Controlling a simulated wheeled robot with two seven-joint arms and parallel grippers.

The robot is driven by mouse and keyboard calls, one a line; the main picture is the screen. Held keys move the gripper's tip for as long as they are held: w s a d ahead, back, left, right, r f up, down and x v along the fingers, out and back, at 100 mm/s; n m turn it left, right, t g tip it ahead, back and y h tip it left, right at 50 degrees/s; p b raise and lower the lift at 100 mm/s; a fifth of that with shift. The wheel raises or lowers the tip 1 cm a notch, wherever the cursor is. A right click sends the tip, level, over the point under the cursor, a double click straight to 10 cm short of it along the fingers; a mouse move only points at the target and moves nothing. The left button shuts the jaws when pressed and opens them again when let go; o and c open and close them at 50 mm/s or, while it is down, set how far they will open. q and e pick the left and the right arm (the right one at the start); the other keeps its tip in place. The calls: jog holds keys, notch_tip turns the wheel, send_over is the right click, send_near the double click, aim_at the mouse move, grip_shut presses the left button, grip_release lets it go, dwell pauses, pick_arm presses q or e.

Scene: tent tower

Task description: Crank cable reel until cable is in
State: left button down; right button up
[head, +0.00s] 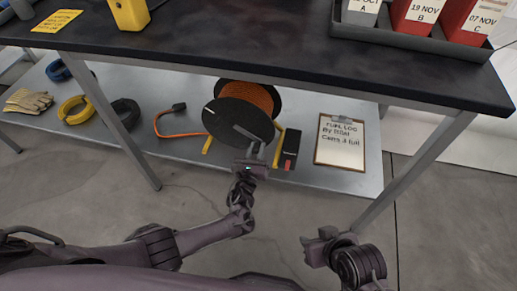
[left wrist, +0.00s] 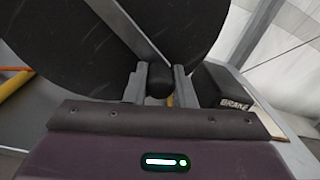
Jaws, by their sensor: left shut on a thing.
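The cable reel (head: 232,113) stands on the lower shelf on a yellow frame, with orange cable (head: 250,92) wound on its drum. A loose end of orange cable (head: 160,127) with a dark plug (head: 179,107) lies on the shelf to the left of the reel. My left gripper (head: 254,152) is at the front of the reel, shut on the dark crank knob (left wrist: 159,80). The grey crank arm (left wrist: 128,28) runs up and left from the knob across the black flange (left wrist: 70,45). My right gripper (head: 318,244) is low in front of the shelf, away from the reel; its fingers are unclear.
A black brake box (left wrist: 222,88) with a red part sits right of the reel. A clipboard (head: 341,142) lies further right. Coiled cables (head: 76,109) and gloves (head: 28,101) lie at left. The dark tabletop (head: 250,55) overhangs the shelf; table legs stand on both sides.

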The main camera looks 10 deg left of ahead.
pick_arm(q)
jog(key=shift+a+f, duration=0.3)
jog(key=shift+f, duration=0.2)
pick_arm(e)
jog(key=shift+w+a+r, duration=0.1)
jog(key=shift+w+a, duration=0.05)
jog(key=shift+a, duration=0.05)
pick_arm(q)
jog(key=c, duration=1.2)
grip_release()
pick_arm(e)
jog(key=shift+s+a, duration=0.1)
jog(key=shift+s, duration=0.1)
pick_arm(q)
jog(key=shift+s+r, duration=0.1)
jog(key=shift+s, duration=0.35)
jog(key=s+p, duration=0.2)
jog(key=s, duration=0.5)
jog(key=shift+a+p, duration=0.25)
jog(key=shift+p, duration=0.1)
pick_arm(e)
jog(key=d+g, duration=0.1)
jog(key=s+d+h, duration=0.1)
jog(key=d, duration=0.1)
jog(key=shift+d+m+g, duration=0.3)
jog(key=shift+g, duration=0.1)
